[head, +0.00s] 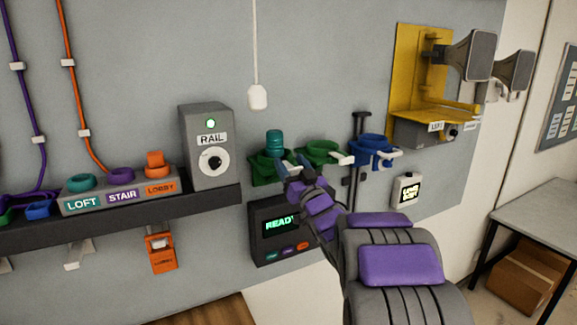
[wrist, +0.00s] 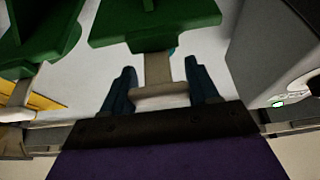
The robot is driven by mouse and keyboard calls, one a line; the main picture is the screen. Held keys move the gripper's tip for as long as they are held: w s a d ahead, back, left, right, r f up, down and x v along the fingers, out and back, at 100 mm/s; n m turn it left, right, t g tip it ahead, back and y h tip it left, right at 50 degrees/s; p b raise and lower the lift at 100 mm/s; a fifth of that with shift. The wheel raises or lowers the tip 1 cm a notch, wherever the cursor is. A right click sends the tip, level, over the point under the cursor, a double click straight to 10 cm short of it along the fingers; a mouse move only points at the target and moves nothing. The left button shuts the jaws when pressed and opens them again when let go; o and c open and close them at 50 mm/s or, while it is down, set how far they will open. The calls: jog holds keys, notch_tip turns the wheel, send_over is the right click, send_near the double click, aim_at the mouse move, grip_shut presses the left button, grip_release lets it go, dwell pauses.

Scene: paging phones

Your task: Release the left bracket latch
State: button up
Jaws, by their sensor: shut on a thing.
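The left bracket (head: 263,170) is green, fixed to the grey wall panel, and holds a teal cylinder (head: 274,143). My gripper (head: 292,166) is at this bracket's right side, and its dark fingers cover most of the latch in the head view. In the wrist view, the green bracket (wrist: 155,28) is at the top. Its pale latch (wrist: 158,72) reaches down between the two fingers of my gripper (wrist: 160,66), which are shut on its wider white end. I cannot tell whether the latch has shifted.
Close on the right are another green bracket (head: 322,150) with a white lever and a blue bracket (head: 370,150) on a dark rail. The grey RAIL box (head: 209,146) stands left. A READY display (head: 280,226) sits just below. A yellow horn mount (head: 408,68) is upper right.

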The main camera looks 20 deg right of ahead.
jog(key=o, duration=1.1)
jog(key=shift+s, duration=0.1)
jog(key=o, duration=0.3)
jog(key=shift+s+d, duration=0.1)
jog(key=shift+s, duration=0.1)
jog(key=shift+w, duration=0.15)
jog(key=shift+b+v, duration=2.95)
jog(key=shift+v, duration=5.7)
jog(key=shift+w+f, duration=0.1)
jog(key=shift+f, duration=0.1)
